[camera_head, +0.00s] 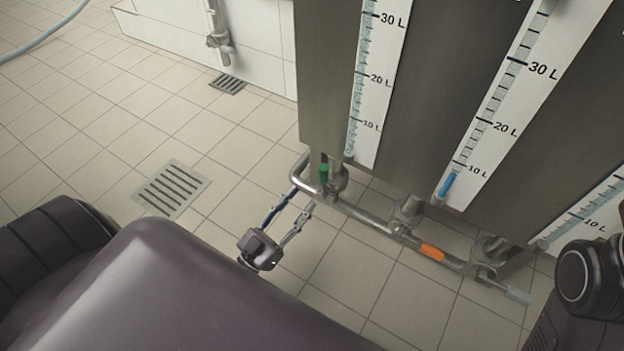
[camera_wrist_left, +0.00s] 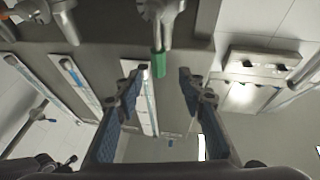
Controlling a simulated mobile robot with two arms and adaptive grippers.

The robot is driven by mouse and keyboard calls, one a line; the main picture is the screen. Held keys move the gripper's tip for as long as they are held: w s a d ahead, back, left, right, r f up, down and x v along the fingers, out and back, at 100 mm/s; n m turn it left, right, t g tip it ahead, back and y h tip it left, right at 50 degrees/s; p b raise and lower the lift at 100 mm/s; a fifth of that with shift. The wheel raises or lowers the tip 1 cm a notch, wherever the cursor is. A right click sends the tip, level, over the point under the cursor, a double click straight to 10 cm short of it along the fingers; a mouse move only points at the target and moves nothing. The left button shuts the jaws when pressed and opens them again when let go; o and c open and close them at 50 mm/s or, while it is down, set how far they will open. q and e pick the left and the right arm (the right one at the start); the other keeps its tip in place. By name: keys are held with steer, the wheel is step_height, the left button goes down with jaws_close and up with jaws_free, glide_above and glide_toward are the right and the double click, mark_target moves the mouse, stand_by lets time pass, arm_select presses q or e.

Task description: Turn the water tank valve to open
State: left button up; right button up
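The grey steel water tank (camera_head: 425,95) has white litre scales on its front. A valve with a green handle (camera_head: 323,172) sits below the leftmost scale. The green handle also shows in the left wrist view (camera_wrist_left: 159,64), pointing toward my gripper. My left gripper (camera_head: 302,197) is open and empty, with its fingers just below and left of the green handle. In the left wrist view the handle appears between the two fingertips (camera_wrist_left: 160,76); I cannot tell whether they touch it. My right gripper is out of view.
A metal pipe (camera_head: 365,219) runs along the tank's lower edge, near my left gripper. A floor drain (camera_head: 171,188) lies to the left. The tiled floor there is clear.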

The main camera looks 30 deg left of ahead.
arm_select(q)
steer(key=shift+v, duration=1.45)
